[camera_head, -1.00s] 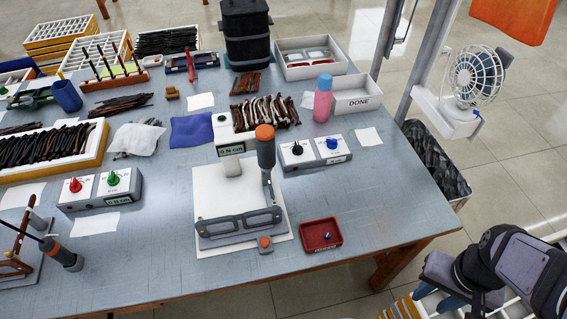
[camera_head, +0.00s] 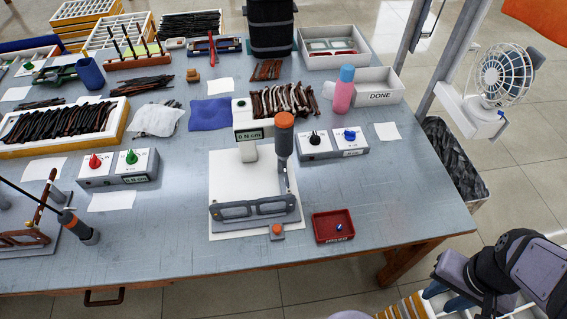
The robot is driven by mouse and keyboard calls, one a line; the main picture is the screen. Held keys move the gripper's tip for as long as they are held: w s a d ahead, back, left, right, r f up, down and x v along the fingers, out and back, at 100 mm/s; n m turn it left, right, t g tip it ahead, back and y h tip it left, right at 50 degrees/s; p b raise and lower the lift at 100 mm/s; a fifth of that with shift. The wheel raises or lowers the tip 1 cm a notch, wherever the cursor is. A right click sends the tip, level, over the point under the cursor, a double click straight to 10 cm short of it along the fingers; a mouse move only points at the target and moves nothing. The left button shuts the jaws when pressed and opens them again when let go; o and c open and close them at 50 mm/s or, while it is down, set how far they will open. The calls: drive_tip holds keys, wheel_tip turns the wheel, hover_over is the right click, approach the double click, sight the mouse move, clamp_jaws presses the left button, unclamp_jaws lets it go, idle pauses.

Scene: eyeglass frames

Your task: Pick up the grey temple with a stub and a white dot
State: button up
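My gripper (camera_head: 448,297) is at the lower right, low beside the table, over or in a yellow-edged white crate. Its blue fingers are partly hidden by my wrist, so its opening and contents cannot be told. No single grey temple with a stub and white dot can be made out. Several dark and brown temples with pale parts (camera_head: 284,100) lie heaped on the table's middle back. A grey eyeglass front (camera_head: 253,209) sits on the fixture on a white sheet, below an orange-topped upright tool (camera_head: 284,135).
The yellow-edged crate (camera_head: 406,308) is at the table's lower right, partly cut off. A red tray (camera_head: 333,226) stands near the front edge. A DONE box (camera_head: 382,94), pink bottle (camera_head: 343,92) and knob boxes (camera_head: 333,144) stand farther back. The table's right front is clear.

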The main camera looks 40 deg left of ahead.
drive_tip(key=w+a+f+n+t+y+b, duration=0.1)
drive_tip(key=w+a+f+n+t, duration=0.15)
drive_tip(key=w+a, duration=0.5)
drive_tip(key=n+t+y+b, duration=0.5)
drive_tip(key=n+t+y, duration=0.2)
drive_tip(key=y, duration=0.2)
approach(285, 168)
drive_tip(key=shift+w+a+f+m, duration=0.2)
drive_tip(key=shift+a+m, duration=0.05)
drive_tip(key=shift+a, duration=0.25)
drive_tip(key=shift+h, duration=0.3)
drive_tip(key=shift+p+x, duration=1.2)
drive_tip(key=shift+x, duration=2.45)
drive_tip(key=shift+w+r, duration=0.1)
drive_tip(key=shift+r, duration=0.05)
clamp_jaws()
